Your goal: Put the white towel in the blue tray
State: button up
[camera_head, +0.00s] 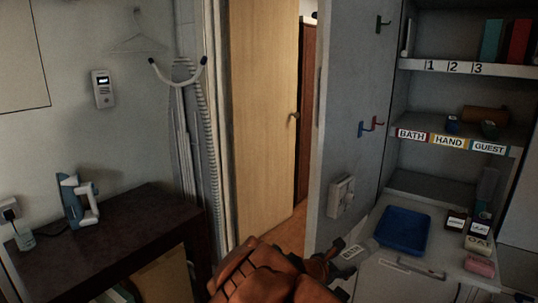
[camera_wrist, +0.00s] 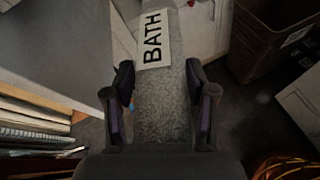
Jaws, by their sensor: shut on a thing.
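The blue tray (camera_head: 403,230) sits on the grey counter below the shelves at the right of the head view, and it looks empty. My gripper (camera_wrist: 163,88) is shut on a pale grey-white textured towel (camera_wrist: 162,108). The towel carries a white BATH label (camera_wrist: 153,38) and lies between the two fingers in the wrist view. In the head view my gripper (camera_head: 340,268) is just left of the tray, apart from it, with a small part of the towel (camera_head: 357,252) showing. The rest of the towel is hidden by my arm.
Several small labelled blocks (camera_head: 457,221) and a pink one (camera_head: 480,266) stand right of the tray. Shelves (camera_head: 455,142) marked BATH, HAND and GUEST rise behind it. A grey panel with hooks (camera_head: 352,130) stands at its left. A dark bin (camera_wrist: 275,40) shows in the wrist view.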

jog(key=s+d+r+n+t+y, duration=0.2)
jog(key=s+d+r, duration=0.2)
jog(key=d+r, duration=1.5)
jog(key=shift+r+n, duration=0.4)
jog(key=shift+r, duration=1.3)
jog(key=shift+s+d, duration=0.1)
jog(key=shift+f, duration=0.1)
